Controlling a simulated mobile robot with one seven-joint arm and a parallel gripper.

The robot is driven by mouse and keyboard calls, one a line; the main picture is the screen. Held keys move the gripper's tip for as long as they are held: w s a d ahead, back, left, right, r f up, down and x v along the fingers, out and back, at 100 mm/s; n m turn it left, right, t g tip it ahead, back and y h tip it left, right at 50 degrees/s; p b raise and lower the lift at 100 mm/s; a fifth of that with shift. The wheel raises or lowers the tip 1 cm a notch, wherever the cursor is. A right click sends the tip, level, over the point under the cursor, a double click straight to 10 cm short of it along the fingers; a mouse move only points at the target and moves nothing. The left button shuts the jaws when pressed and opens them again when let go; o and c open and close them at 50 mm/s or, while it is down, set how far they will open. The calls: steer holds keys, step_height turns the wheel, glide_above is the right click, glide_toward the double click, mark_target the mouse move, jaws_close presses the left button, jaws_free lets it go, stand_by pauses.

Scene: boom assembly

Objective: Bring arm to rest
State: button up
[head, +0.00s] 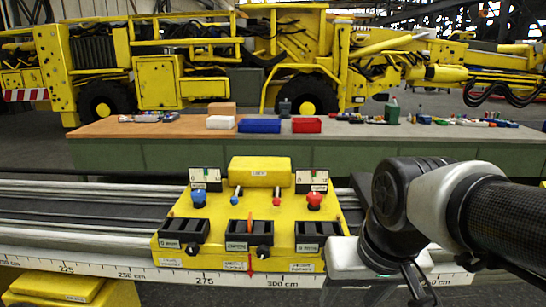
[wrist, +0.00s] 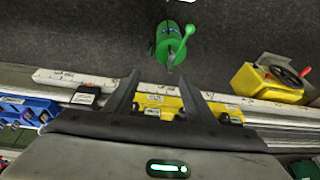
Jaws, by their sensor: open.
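My arm (head: 440,195) reaches in from the right in the head view, bent down beside the yellow control panel (head: 256,222). In the wrist view, the two dark fingers of my gripper (wrist: 160,92) stand wide apart, and I see nothing held between them. Part of a yellow body with labels (wrist: 160,113) shows beyond and between the fingers. In the head view the panel carries a blue knob (head: 199,198), a red knob (head: 314,200) and several black lever slots. My gripper hangs low at the panel's right; its fingertips are hard to make out there.
The panel sits on a rail with a centimetre scale (head: 130,273). Behind stands a workbench (head: 150,152) with a blue bin (head: 259,126) and a red bin (head: 306,125). In the wrist view are a green cranked device (wrist: 170,42) and a yellow box with a handwheel (wrist: 268,84).

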steer(key=s+d+r+t+p, duration=0.1)
steer(key=s+r+p, duration=0.2)
steer(key=r+p, duration=0.9)
step_height(320, 180, up, 2)
steer(key=shift+s+d+r+t+h+p, duration=0.2)
steer(key=shift+d+t+h+p, duration=0.1)
steer(key=shift+h+p, duration=0.1)
